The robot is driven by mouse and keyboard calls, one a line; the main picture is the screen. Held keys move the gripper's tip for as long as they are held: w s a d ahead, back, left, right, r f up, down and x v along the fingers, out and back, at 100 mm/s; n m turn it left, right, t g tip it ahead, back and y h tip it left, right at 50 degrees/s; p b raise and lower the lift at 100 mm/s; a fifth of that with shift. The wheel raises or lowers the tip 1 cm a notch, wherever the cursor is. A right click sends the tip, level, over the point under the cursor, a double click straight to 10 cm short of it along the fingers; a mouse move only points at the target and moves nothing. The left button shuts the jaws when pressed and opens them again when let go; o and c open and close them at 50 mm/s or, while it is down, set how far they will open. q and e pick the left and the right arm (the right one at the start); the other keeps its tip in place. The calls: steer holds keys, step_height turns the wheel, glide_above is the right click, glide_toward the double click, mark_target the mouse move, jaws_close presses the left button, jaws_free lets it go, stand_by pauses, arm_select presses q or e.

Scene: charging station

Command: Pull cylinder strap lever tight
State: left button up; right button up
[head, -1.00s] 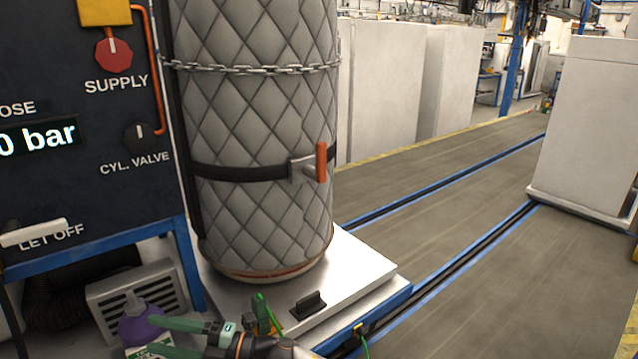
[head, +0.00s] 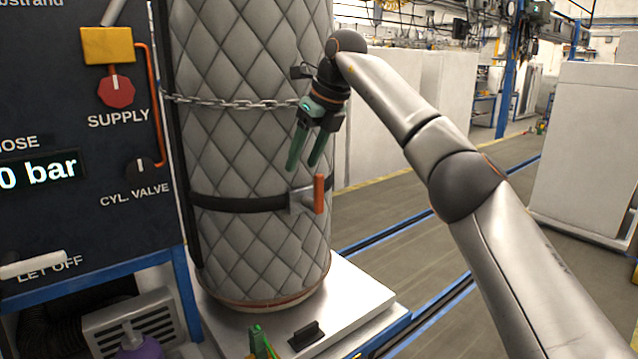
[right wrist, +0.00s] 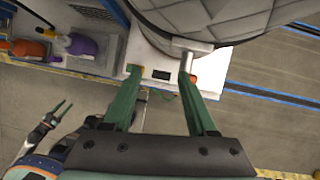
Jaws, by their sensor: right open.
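The cylinder (head: 255,240) stands upright in a quilted grey jacket. A dark strap (head: 240,203) runs around it, with a metal buckle (head: 300,201) and an upright orange lever (head: 319,194) at its right side. My right gripper (head: 303,167) is open and empty, just above the buckle and lever, with its green fingers pointing down. In the right wrist view the buckle (right wrist: 188,45) shows beyond the right fingertip, which partly hides the lever. My left gripper (right wrist: 66,104) shows low at the left there, its two thin fingers apart and empty.
A chain (head: 230,103) circles the cylinder higher up. The control panel (head: 60,120) with valve knobs stands close at left. The cylinder rests on a pale platform (head: 355,290) carrying a small black block (head: 307,335). Open floor and white cabinets (head: 585,150) lie to the right.

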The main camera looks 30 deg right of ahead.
mark_target(321, 177)
steer(key=s+d+r+m+h, duration=0.1)
steer(key=s+d+r, duration=0.2)
steer(key=d+r, duration=0.15)
steer(key=x, duration=1.2)
steer(key=shift+s+d+f, duration=0.15)
steer(key=shift+d+f, duration=0.05)
steer(key=shift+f, duration=0.3)
jaws_close()
stand_by(0.5)
